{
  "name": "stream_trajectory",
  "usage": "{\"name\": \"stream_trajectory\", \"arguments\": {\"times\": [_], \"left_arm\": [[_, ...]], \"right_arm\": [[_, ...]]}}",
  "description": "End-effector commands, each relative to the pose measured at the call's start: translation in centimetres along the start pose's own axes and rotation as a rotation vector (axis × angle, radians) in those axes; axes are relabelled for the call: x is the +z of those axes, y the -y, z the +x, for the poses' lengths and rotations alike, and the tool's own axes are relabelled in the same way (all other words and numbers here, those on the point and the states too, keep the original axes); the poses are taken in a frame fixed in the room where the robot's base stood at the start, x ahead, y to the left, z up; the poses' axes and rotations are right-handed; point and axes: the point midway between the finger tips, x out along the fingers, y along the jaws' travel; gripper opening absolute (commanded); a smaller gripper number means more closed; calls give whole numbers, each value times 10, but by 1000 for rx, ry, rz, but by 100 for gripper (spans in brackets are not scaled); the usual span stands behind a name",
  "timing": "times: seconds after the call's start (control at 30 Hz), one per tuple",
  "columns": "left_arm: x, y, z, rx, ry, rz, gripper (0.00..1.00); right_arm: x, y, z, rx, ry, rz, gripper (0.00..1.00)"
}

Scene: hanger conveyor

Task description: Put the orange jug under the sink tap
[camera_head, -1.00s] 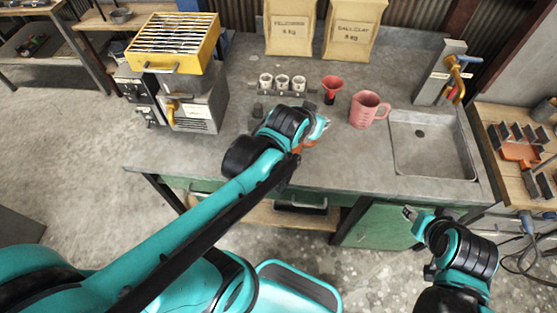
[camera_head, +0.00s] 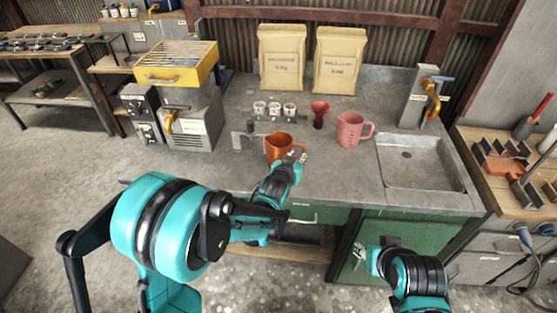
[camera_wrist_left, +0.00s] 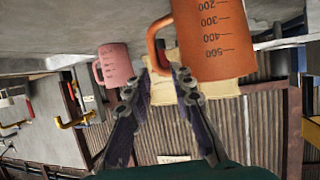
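The orange jug (camera_head: 279,147) appears upright at the front middle of the counter. Its base is partly hidden by my left arm. In the left wrist view the orange jug (camera_wrist_left: 225,45) shows at the top, with dark volume marks. My left gripper (camera_head: 298,157) is at its handle side. In the wrist view the fingertips (camera_wrist_left: 160,70) lie on either side of the handle's end; whether they press on it is unclear. The sink tap (camera_head: 432,88), yellow and blue on a grey post, stands behind the sink basin (camera_head: 423,178). My right gripper (camera_head: 365,258) is low before the counter, its fingers unclear.
A pink jug (camera_head: 350,130) stands between the orange jug and the sink. A red funnel-shaped cup (camera_head: 320,113) and several white cups (camera_head: 275,109) are behind. Two paper sacks (camera_head: 338,62) stand at the back. A yellow-topped grill machine (camera_head: 177,65) is left. The sink basin is empty.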

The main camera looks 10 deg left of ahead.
Motion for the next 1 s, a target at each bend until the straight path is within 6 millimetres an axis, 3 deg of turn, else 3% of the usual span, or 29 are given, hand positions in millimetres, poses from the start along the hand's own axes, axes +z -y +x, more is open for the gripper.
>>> {"name": "stream_trajectory", "arguments": {"times": [0.33, 0.67, 0.9, 1.0], "left_arm": [[4, -4, 13, 6, -12, 2, 23], [8, -6, 46, 6, -12, 2, 23], [12, -8, 82, 6, -12, 1, 23], [10, -8, 86, 6, -12, 1, 23]], "right_arm": [[2, 0, 3, 0, 0, 0, 40], [10, 0, 14, 0, 0, 0, 40], [19, 0, 27, 0, 0, 0, 40], [19, 0, 27, 0, 0, 0, 40]]}}
